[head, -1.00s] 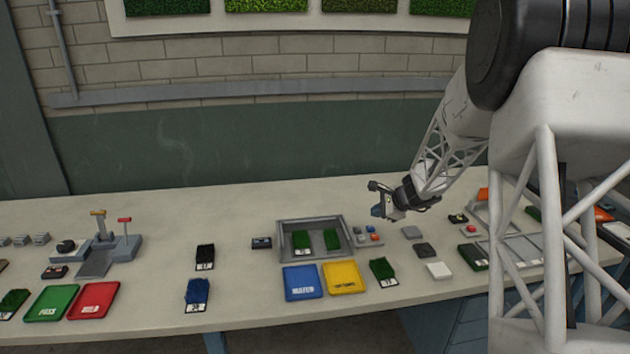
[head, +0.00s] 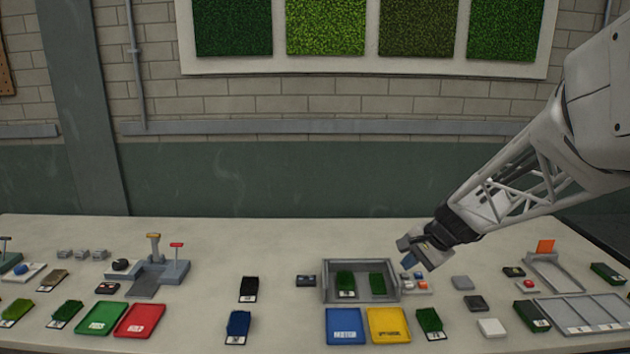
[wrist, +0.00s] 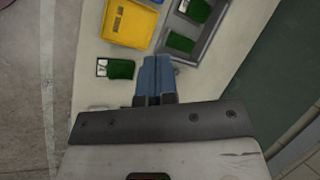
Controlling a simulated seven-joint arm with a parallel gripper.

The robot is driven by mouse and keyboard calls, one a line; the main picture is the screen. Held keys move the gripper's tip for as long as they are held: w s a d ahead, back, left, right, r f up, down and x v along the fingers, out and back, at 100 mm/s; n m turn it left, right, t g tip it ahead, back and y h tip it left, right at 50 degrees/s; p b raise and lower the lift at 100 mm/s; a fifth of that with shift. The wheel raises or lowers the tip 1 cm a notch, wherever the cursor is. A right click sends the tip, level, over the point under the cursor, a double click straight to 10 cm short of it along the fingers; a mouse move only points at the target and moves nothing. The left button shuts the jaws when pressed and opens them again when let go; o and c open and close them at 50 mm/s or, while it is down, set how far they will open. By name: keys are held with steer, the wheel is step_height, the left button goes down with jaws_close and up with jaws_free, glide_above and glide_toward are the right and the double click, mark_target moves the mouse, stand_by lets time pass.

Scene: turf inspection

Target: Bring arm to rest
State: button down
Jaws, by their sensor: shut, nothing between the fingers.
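My gripper (head: 416,258) is above the bench, just right of the grey tray that holds two turf samples. Its blue fingers are shut and empty. In the wrist view, my gripper (wrist: 157,72) points down over the bench beside a tagged turf sample (wrist: 120,69). My arm reaches in from the right of the head view.
The grey tray (head: 327,283), a blue tray (head: 345,338) and a yellow tray (head: 388,338) are near the gripper. Green (head: 102,318) and red (head: 139,320) trays and a small stand (head: 160,268) are further left. Small blocks (head: 477,303) lie to the right.

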steer(key=s+a+r+n+h, duration=0.1)
steer(key=s+n, duration=0.2)
steer(key=s, duration=0.7)
steer(key=s+a+r+n+h, duration=0.1)
steer(key=s+n+h, duration=0.1)
steer(key=s, duration=0.8)
steer(key=s+a+r+n+g+h, duration=0.1)
steer(key=s+n, duration=0.4)
steer(key=s, duration=0.6)
steer(key=shift+a+r+h, duration=0.15)
steer(key=shift+a+h, duration=0.1)
steer(key=shift+h, duration=0.45)
